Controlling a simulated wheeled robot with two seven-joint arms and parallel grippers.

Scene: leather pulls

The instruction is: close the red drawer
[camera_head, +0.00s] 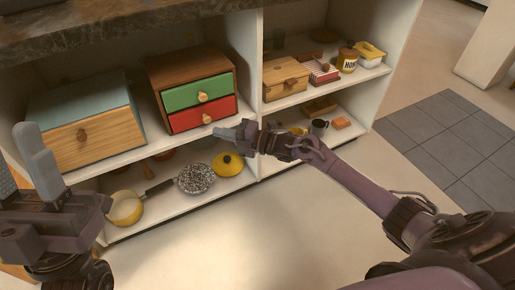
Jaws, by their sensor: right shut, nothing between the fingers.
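The red drawer (188,117) is the lower drawer of a small wooden chest (180,60) on the upper shelf, under a green drawer (184,97). Its front has a round wooden knob (207,118). The red front looks close to flush with the green one; I cannot tell if a small gap is left. My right gripper (220,132) is shut and empty, its tips just below and in front of the red front's right part. I cannot tell if they touch it. My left gripper (22,165) is open and empty at the left edge, away from the chest.
A wooden box with a teal top (82,100) stands left of the chest. A divider (259,60) rises to its right. The lower shelf holds a yellow pan (124,208), a speckled lid (196,179) and a yellow lid (228,164). The floor in front is clear.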

